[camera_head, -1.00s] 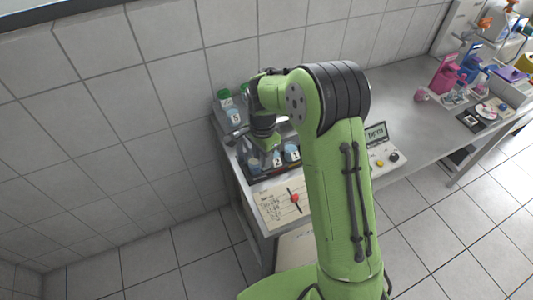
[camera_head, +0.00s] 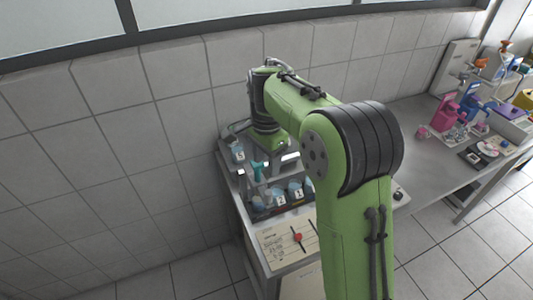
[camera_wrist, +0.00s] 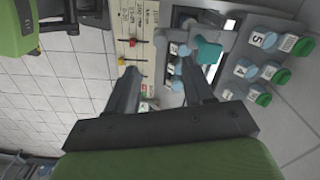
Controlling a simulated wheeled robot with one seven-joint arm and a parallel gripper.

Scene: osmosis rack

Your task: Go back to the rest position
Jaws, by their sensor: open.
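My gripper (camera_wrist: 163,78) is open in the wrist view, with its two dark fingers apart and nothing seen held between them. It hangs above the bench. A teal-topped piece (camera_wrist: 208,52) shows beyond the right finger, and it also shows in the head view (camera_head: 257,171) below my wrist. I cannot tell whether the finger touches it. In the head view my arm reaches over the left end of the bench, and its green links hide part of the bench.
Green-capped, numbered bottles (camera_wrist: 263,97) stand at the right of the wrist view. Pale-blue labelled containers (camera_head: 294,190) sit in a dark rack. A cream panel with a red knob (camera_head: 297,237) is at the bench front. Coloured lab items (camera_head: 468,104) stand far right. A tiled wall (camera_head: 150,150) is behind.

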